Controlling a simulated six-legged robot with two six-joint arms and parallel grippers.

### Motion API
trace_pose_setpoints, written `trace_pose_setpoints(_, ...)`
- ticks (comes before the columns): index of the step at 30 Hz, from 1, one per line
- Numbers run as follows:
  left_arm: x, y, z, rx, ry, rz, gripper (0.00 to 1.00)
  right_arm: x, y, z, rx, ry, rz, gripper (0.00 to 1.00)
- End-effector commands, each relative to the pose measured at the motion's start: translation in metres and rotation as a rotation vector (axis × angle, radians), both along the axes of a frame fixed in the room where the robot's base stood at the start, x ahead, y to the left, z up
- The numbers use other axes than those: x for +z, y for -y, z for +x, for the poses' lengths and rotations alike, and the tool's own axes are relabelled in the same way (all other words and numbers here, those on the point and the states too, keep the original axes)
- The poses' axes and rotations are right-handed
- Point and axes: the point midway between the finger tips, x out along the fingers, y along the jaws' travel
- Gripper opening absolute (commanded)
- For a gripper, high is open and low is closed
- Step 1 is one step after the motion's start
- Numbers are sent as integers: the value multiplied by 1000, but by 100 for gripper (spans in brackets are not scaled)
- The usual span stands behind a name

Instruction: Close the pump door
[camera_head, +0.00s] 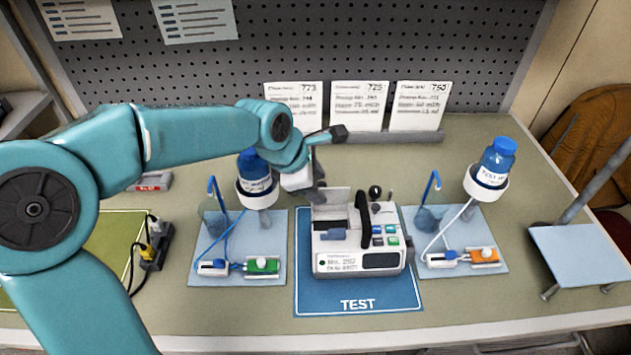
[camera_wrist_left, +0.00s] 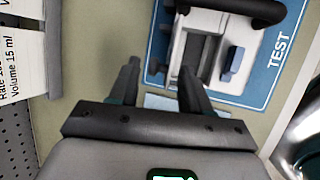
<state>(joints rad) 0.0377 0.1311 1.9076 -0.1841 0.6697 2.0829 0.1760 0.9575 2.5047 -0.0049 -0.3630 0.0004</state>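The white pump (camera_head: 358,253) stands on the blue TEST mat (camera_head: 312,302), with a black curved handle across its top. Its left bay is uncovered, and a pale upright panel (camera_head: 338,197), seemingly the open door, rises behind the bay. In the left wrist view the pump (camera_wrist_left: 216,88) shows its grey bay and a small blue part. My left gripper (camera_head: 326,162) hovers behind and left of the pump, with dark fingers spread and nothing seen between them. The fingers also show apart in the left wrist view (camera_wrist_left: 161,80). My right gripper is not in view.
Stands with blue bottles (camera_head: 253,165) (camera_head: 497,158) flank the pump on pale blue pads, with tubes and small coloured clips in front. Paper cards (camera_head: 358,105) stand behind on a rail. A black connector (camera_head: 156,247) lies at left.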

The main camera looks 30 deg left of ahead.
Motion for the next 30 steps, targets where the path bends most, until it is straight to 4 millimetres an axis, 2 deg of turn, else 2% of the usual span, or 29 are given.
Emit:
trace_pose_setpoints(4,3,-1,-1,1,2,0,48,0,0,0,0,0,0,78)
trace_pose_setpoints(8,19,-4,-7,2,6,0,48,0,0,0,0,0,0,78)
trace_pose_setpoints(21,117,-24,-54,0,6,0,48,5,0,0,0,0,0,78)
trace_pose_setpoints(25,135,-28,-63,1,4,0,48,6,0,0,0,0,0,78)
trace_pose_setpoints(30,145,-30,-68,0,1,0,48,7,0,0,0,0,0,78)
